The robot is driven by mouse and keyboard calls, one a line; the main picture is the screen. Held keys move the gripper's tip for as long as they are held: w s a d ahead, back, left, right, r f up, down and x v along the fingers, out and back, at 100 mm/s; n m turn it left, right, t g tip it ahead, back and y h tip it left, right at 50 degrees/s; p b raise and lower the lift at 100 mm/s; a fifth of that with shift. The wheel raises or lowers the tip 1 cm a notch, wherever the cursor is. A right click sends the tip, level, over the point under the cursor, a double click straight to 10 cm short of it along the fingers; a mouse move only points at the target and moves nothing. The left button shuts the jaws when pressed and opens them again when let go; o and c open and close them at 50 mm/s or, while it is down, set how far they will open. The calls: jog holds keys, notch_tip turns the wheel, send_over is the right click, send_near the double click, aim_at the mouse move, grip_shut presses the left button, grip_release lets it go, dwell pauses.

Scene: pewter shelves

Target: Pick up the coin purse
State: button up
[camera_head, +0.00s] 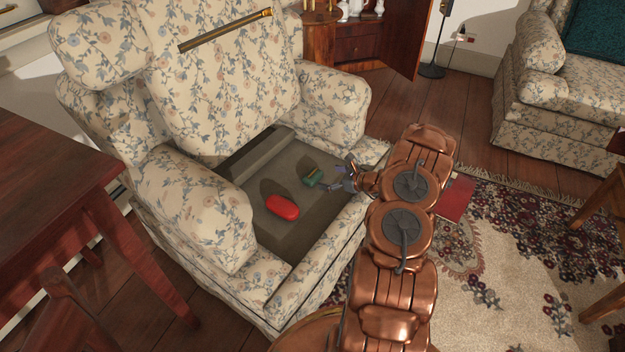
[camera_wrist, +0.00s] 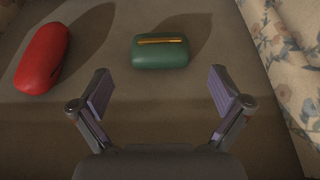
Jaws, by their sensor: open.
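The coin purse looks to be the small green pouch (camera_head: 313,177) with a gold-coloured strip along its top, lying on the armchair seat. In the wrist view the green pouch (camera_wrist: 160,52) is ahead of my gripper (camera_wrist: 162,88), roughly centred between the fingers and beyond their tips. My gripper is open and empty, with a gap between it and the pouch. In the head view my gripper (camera_head: 340,180) is over the seat, just right of the pouch.
A red rounded case (camera_head: 282,207) lies on the seat left of the pouch; it also shows in the wrist view (camera_wrist: 42,58). The floral armchair's armrests (camera_head: 335,100) and backrest (camera_head: 225,75) enclose the seat. A wooden table (camera_head: 60,190) stands at the left.

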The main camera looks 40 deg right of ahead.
aim_at(314, 175)
jog(key=shift+x, duration=1.15)
jog(key=b+x, duration=0.1)
jog(key=x, duration=0.2)
jog(key=shift+w+a+f, duration=0.2)
jog(key=shift+f, duration=0.05)
jog(key=shift+w+a+f, duration=0.1)
jog(key=shift+w+a, duration=0.1)
jog(key=shift+w, duration=0.45)
jog(key=c, duration=0.9)
